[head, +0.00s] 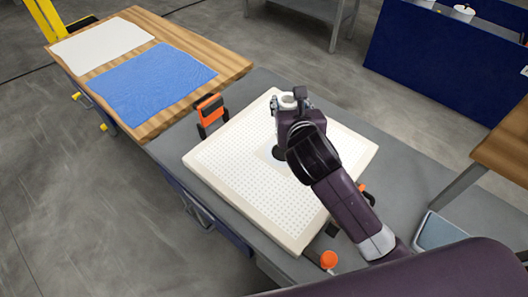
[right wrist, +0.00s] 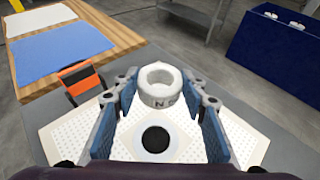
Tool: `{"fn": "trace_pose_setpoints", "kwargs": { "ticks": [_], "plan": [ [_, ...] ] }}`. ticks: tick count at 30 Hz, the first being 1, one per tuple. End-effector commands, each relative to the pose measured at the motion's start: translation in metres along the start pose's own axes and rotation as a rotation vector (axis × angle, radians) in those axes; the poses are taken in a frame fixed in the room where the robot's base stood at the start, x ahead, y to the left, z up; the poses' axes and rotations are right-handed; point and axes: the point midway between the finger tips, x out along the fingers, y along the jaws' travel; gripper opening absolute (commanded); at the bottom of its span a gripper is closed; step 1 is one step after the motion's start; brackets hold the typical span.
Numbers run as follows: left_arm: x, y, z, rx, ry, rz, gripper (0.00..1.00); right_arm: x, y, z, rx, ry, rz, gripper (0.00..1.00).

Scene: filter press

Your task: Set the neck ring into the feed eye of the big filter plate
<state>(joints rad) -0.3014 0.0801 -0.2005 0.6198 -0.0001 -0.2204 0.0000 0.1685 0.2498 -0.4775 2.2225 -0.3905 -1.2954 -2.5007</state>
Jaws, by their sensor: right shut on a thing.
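The big filter plate (head: 225,160) is a pale, perforated square slab lying flat on a grey bench. Its feed eye (right wrist: 155,139) is a dark round hole at the middle of the plate; in the head view the eye (head: 279,153) is partly hidden by my right gripper. My right gripper (head: 289,103) is shut on the white neck ring (right wrist: 158,94), which has dark lettering on its side. In the right wrist view the ring sits between the fingertips, above the plate and apart from the eye. My left gripper is not in view.
An orange-and-black handle (head: 210,108) stands beside the plate's left corner, and an orange knob (head: 328,259) is near the front corner. A wooden table (head: 175,35) with blue and white cloths (head: 150,80) is at the back left. A blue cabinet (head: 440,60) stands at the back right.

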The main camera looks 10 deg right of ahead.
Motion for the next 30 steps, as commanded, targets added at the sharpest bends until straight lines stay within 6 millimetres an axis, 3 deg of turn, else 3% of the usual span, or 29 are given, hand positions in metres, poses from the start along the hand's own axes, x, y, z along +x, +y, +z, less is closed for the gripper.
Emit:
{"fn": "trace_pose_setpoints", "kwargs": {
  "ticks": [15, 30],
  "plan": [
    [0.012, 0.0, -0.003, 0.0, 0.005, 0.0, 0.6, 0.048, 0.0, -0.119, 0.001, 0.007, -0.002, 0.12],
    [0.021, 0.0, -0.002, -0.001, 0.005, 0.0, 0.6, 0.073, 0.0, -0.177, 0.0, 0.004, -0.001, 0.12]
  ]
}}
